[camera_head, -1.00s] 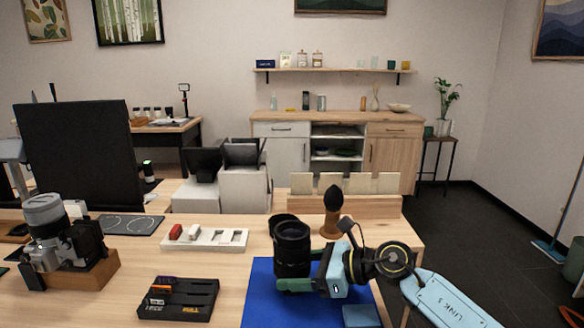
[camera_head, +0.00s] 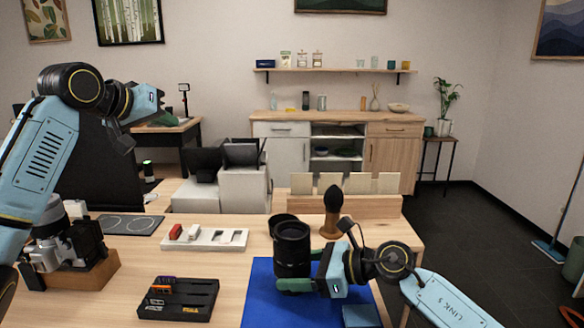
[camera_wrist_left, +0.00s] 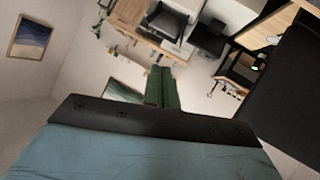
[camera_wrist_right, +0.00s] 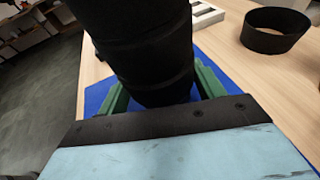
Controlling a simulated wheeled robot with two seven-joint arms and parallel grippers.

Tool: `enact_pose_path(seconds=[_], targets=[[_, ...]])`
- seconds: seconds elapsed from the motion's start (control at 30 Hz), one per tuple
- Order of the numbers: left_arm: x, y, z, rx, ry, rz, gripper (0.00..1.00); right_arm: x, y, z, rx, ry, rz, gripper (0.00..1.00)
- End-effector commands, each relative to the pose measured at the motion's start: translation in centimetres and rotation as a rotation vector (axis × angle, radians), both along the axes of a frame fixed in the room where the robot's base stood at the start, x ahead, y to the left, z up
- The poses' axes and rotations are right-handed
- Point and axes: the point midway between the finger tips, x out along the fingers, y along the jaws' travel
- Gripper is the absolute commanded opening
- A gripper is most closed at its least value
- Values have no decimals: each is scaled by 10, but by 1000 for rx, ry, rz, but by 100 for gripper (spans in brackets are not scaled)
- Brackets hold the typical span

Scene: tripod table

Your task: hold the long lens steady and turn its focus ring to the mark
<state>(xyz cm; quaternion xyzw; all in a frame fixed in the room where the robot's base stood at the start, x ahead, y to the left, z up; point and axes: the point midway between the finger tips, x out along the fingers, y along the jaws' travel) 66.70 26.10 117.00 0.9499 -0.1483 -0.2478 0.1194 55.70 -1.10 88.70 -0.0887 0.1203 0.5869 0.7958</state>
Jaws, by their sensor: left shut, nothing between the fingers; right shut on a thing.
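The long black lens (camera_head: 291,246) stands upright at the blue mat's (camera_head: 262,302) left back part. My right gripper (camera_head: 297,285) is shut around its lower part. In the right wrist view the lens (camera_wrist_right: 150,48) sits between the green fingers. I cannot make out the focus ring's mark. My left gripper (camera_head: 166,118) is raised at the left, well above the table and away from the lens. Its green fingers (camera_wrist_left: 162,88) are shut and empty in the left wrist view.
A black open ring (camera_wrist_right: 275,30) lies on the table behind the lens. A brush-like object (camera_head: 332,208) stands close right of it. A black tray (camera_head: 178,299), a white slotted tray (camera_head: 205,239) and a camera (camera_head: 68,245) on a wooden block are to the left.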

Motion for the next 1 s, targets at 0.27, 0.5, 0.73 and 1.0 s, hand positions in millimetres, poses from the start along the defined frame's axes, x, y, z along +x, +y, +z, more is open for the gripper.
enact_pose_path(seconds=[0.27, 0.5, 0.73, 1.0], targets=[[-44, -119, -61, 301, 152, -411, 0, 0, 0, 0, -1, 0, 0, 55], [-94, -179, -109, 519, 258, -729, 0, 0, 0, 0, -1, 0, 0, 55], [-117, -197, -130, 608, 304, -867, 0, 0, 0, 0, -1, 0, 0, 55], [-119, -198, -157, 612, 311, -875, 0, 0, 0, 0, -1, 0, 0, 55]])
